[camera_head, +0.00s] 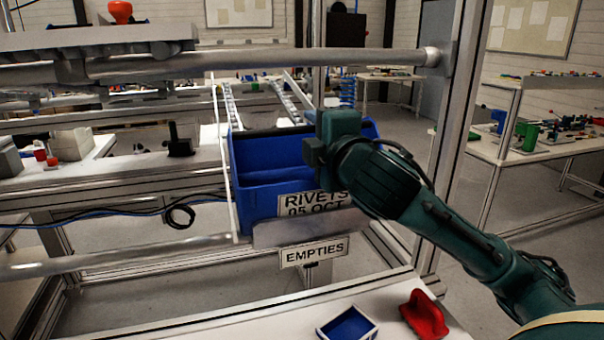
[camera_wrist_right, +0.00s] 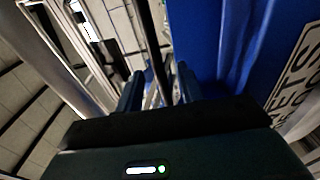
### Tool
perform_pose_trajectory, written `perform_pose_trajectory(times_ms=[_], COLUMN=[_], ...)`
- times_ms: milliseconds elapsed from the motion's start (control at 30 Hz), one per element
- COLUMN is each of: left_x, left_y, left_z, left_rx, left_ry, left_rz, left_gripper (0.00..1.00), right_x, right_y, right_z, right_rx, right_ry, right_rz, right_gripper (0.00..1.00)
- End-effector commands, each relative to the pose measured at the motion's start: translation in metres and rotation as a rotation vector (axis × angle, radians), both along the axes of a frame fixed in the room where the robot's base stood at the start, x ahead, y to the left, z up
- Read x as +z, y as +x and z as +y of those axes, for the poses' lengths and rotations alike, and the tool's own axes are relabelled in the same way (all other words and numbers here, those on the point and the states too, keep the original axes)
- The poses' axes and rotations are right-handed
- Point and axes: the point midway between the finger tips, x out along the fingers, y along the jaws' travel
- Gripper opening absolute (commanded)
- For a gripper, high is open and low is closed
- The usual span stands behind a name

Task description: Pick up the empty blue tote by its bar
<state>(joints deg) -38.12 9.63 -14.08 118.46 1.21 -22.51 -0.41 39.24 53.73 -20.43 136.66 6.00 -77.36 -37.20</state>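The empty blue tote (camera_head: 265,190) sits tilted on the roller rack, with a "RIVETS 05 OCT" label on its front. Its dark bar (camera_head: 265,131) runs across the upper part, partly hidden by my right gripper (camera_head: 320,137). In the right wrist view the tote wall (camera_wrist_right: 215,45) fills the upper right. There the dark bar (camera_wrist_right: 154,45) runs down between the two fingers of my right gripper (camera_wrist_right: 160,88). The fingers stand apart with visible gaps beside the bar. My left gripper is out of view.
An "EMPTIES" sign (camera_head: 314,252) hangs below the metal lip (camera_head: 305,228) in front of the tote. A rack rail (camera_head: 260,62) crosses above, and an upright post (camera_head: 455,140) stands right. A blue tray (camera_head: 347,326) and a red part (camera_head: 424,315) lie on the front table.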

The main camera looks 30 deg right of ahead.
Motion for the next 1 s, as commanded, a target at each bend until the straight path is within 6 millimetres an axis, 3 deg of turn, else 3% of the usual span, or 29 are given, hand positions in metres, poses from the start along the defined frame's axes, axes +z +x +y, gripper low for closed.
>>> perform_pose_trajectory(times_ms=[467, 1000], left_x=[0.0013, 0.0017], left_y=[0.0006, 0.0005], left_z=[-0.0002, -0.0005], left_rx=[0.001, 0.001], left_ry=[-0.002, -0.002], left_rz=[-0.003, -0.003], left_gripper=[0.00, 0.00], right_x=[0.0003, 0.0014], right_y=[-0.0003, -0.0005], right_z=[0.0002, 0.0000], right_rx=[0.000, 0.000], right_ry=[0.000, -0.001], right_rz=[0.000, -0.003], right_gripper=[0.01, 0.00])
